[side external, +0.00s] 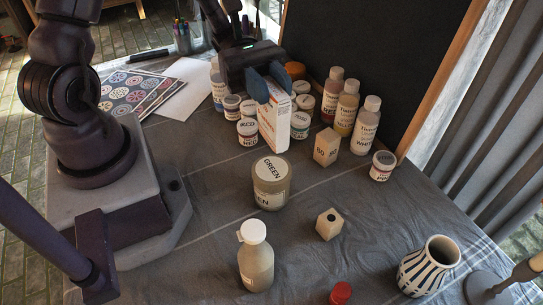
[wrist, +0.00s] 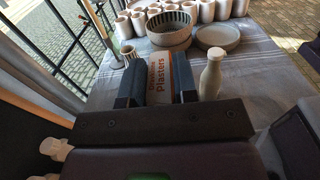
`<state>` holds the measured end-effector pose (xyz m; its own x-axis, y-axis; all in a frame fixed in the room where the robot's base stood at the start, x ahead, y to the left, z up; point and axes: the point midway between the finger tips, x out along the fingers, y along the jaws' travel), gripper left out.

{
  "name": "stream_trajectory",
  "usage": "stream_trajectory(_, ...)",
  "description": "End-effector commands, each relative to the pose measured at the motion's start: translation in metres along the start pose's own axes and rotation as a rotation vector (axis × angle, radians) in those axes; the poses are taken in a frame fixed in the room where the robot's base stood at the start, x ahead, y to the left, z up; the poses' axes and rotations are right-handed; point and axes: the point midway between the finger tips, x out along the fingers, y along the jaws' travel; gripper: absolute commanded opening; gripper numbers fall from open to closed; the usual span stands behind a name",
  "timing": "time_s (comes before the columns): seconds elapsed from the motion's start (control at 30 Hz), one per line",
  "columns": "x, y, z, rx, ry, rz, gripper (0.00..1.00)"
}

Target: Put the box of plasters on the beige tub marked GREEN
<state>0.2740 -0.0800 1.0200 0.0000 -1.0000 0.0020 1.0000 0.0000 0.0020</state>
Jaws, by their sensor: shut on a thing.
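The box of plasters is a slim white box with an orange part; in the side view its white side (side external: 274,124) hangs upright below my gripper (side external: 268,86). In the wrist view the box (wrist: 169,78) shows its "Plasters" lettering between both fingers of my gripper (wrist: 158,88), which is shut on it. The beige tub marked GREEN (side external: 270,187) stands on the cloth with a white labelled lid. In the side view the box's lower end is just behind and above the tub's lid; whether it clears the table is hard to tell. I cannot make out the tub in the wrist view.
Small paint jars (side external: 248,132) and tall paint bottles (side external: 346,108) stand close around the box. A wooden block marked 50 (side external: 327,146), a holed block (side external: 329,224), a pale bottle (side external: 256,262) and a striped vase (side external: 428,267) stand nearby. Cloth left of the tub is clear.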

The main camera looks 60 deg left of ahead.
Motion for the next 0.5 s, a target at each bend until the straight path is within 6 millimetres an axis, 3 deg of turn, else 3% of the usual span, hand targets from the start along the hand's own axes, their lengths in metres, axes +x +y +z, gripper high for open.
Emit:
stream_trajectory(0.2, 0.000, -0.001, -0.031, -0.005, -0.002, 0.002, 0.05)
stream_trajectory(0.5, 0.000, -0.001, -0.062, -0.005, -0.002, 0.000, 0.05)
